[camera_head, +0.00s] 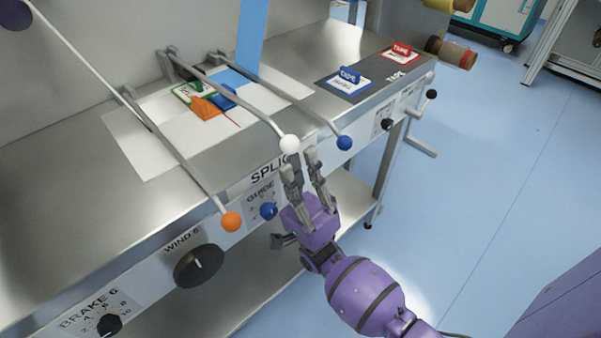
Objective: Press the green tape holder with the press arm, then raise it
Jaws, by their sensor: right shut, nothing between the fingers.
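A green-edged holder (184,95) lies on the white splice plate (140,130), partly hidden by a orange piece (205,109) and a blue piece (223,97). Long metal arms reach over the bench: one ends in a white ball (290,144), one in a blue ball (345,142), one in an orange ball (230,221). Which is the press arm I cannot tell for sure. My right gripper (303,164) is at the bench's front edge, its fingertips just below the white ball. It holds nothing; whether it touches the ball is unclear. My left gripper is out of view.
A blue tape holder (347,78) and a red one (400,53) sit on dark mats at the right of the bench. Knobs (198,265) and a crank (421,145) stick out of the front panel.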

